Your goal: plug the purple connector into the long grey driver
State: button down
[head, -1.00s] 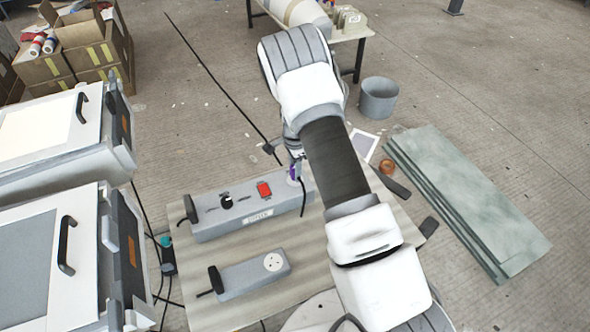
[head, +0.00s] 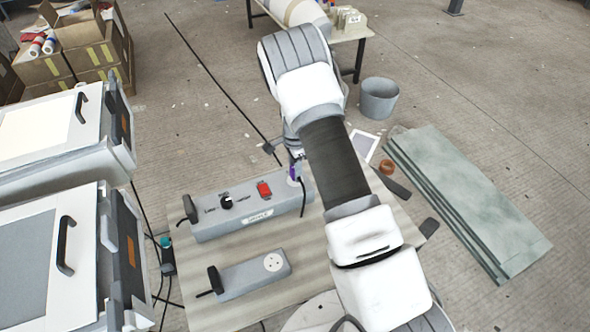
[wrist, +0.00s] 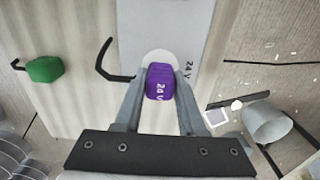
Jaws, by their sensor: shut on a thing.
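In the head view the long grey driver (head: 240,215) lies on the board, with a red switch and a black knob on top. The purple connector (head: 293,172) shows small at its right end, and my arm hides most of my gripper there.
A shorter grey box (head: 250,283) with a round socket lies in front on the board (head: 310,260). A green connector (wrist: 44,69) shows at left in the wrist view. Grey-green sheets (head: 470,205), a tape roll (head: 386,166) and a bucket (head: 379,100) are at right.

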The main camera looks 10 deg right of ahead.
jog(key=shift+f+b, duration=0.65)
dwell(0.5)
jog(key=shift+c, duration=2.1)
grip_release()
notch_tip(320, 180, up, 18)
jog(key=shift+f, duration=0.25)
